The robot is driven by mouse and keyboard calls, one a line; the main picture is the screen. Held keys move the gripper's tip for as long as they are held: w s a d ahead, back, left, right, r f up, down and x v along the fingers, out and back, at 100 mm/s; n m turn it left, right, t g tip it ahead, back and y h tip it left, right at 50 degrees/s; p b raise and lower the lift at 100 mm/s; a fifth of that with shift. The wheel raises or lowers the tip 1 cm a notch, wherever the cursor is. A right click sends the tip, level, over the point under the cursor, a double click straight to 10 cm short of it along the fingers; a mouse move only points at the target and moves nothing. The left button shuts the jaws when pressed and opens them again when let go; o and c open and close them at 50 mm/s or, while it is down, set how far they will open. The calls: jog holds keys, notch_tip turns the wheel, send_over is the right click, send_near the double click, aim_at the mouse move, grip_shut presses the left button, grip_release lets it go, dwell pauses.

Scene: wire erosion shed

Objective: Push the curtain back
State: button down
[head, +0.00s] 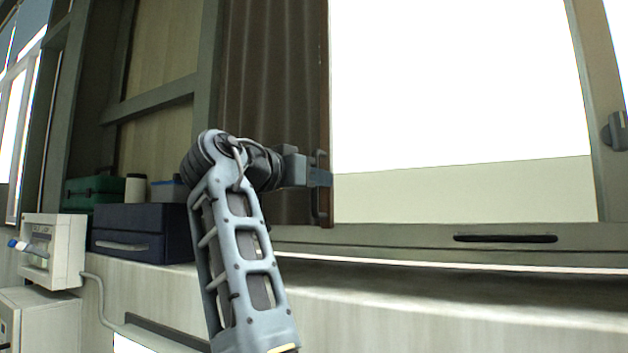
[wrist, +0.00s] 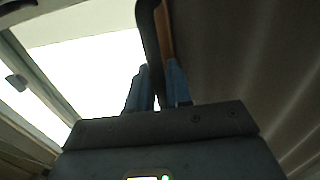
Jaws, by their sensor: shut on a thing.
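The brown pleated curtain (head: 270,90) hangs gathered at the left of the bright window opening, with a reddish-brown edge strip (head: 325,80). A dark upright handle (head: 318,205) is on that edge. My gripper (head: 322,178) is shut on the handle at the curtain's right edge. In the wrist view, the blue fingertips of my gripper (wrist: 159,88) close around the dark handle (wrist: 149,40), with the curtain (wrist: 240,60) to the right and the bright window to the left. My arm hides part of the curtain's lower left.
A dark blue box (head: 128,232), a green case (head: 93,190) and a white canister (head: 135,188) stand left of my arm. A white control box (head: 52,250) is on the far left. The sill (head: 450,290) is clear on the right. A latch (head: 614,130) is on the right frame.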

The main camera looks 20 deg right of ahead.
jog(key=c, duration=1.2)
grip_release()
jog(key=shift+a, duration=0.1)
jog(key=b+v, duration=0.1)
jog(key=v, duration=0.6)
jog(key=shift+s+a+b, duration=0.2)
jog(key=shift+a+b, duration=0.05)
jog(key=shift+b, duration=0.1)
jog(key=shift+a, duration=0.15)
